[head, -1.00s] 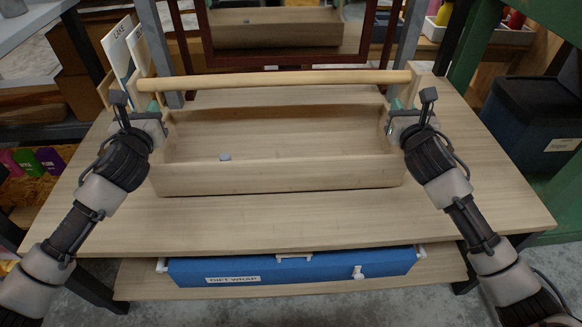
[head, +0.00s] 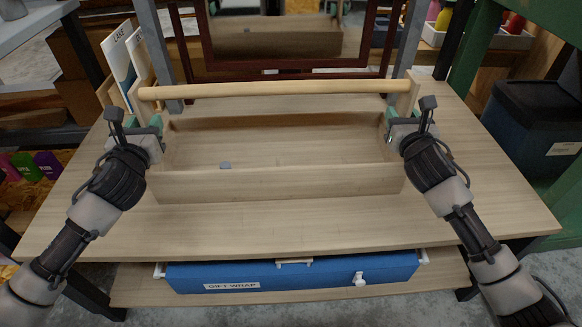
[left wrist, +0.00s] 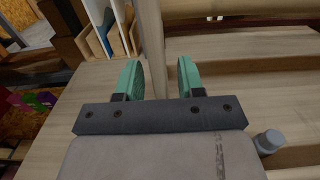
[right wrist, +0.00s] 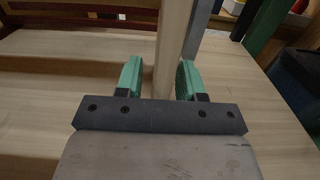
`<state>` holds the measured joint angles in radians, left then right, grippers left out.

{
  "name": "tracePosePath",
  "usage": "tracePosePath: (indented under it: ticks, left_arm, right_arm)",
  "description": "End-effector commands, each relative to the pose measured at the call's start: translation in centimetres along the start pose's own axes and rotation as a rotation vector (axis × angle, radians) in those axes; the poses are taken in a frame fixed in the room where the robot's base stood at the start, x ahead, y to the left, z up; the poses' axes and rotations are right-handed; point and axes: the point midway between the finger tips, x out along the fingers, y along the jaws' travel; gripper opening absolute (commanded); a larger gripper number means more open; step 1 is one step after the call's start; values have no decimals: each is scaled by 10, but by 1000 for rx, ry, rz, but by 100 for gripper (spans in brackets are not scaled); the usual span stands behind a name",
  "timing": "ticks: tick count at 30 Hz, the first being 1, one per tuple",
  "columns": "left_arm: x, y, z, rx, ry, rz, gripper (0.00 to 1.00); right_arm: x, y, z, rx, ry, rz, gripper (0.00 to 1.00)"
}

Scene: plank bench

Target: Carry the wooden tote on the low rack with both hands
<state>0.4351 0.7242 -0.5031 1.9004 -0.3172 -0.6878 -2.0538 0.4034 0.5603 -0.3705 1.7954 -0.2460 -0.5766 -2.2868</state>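The wooden tote (head: 280,183) stands level on the plank bench, an open long box with a round handle bar (head: 280,89) between its two end boards. A small grey bottle-like item (head: 226,165) is inside near the front wall; it also shows in the left wrist view (left wrist: 268,142). My left gripper (head: 153,128) is at the left end board, its green fingers (left wrist: 158,80) open on either side of it with gaps. My right gripper (head: 398,122) is at the right end board, fingers (right wrist: 160,80) also apart around it with gaps.
A blue gift wrap box (head: 300,273) lies on the lower shelf. A framed mirror (head: 280,45) stands behind the tote and reflects it. Upright cards (head: 120,65) stand at the back left. A dark bin (head: 535,125) is at the right. The bench front is clear.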

Motion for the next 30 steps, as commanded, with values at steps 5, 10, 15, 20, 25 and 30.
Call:
tracePosePath:
  ticks: [5, 10, 15, 20, 25, 30]
  left_arm:
    - [-39, 0, -1, 4, 3, -3, 38]
    - [-73, 0, -1, 3, 4, -2, 38]
    - [-92, 0, -1, 2, 2, 0, 38]
    - [-98, 0, 0, -1, 1, 0, 38]
    - [-98, 0, 0, 0, 1, 0, 38]
    - [-97, 0, 0, 0, 1, 0, 38]
  right_arm:
    - [0, 0, 0, 0, 0, 0, 38]
    - [0, 0, 0, 0, 0, 0, 38]
    - [0, 0, 0, 0, 0, 0, 38]
    - [-5, 0, 0, -2, 0, 1, 38]
    - [-30, 0, -1, -3, 1, 2, 38]
    - [-67, 0, -1, -4, 2, 1, 38]
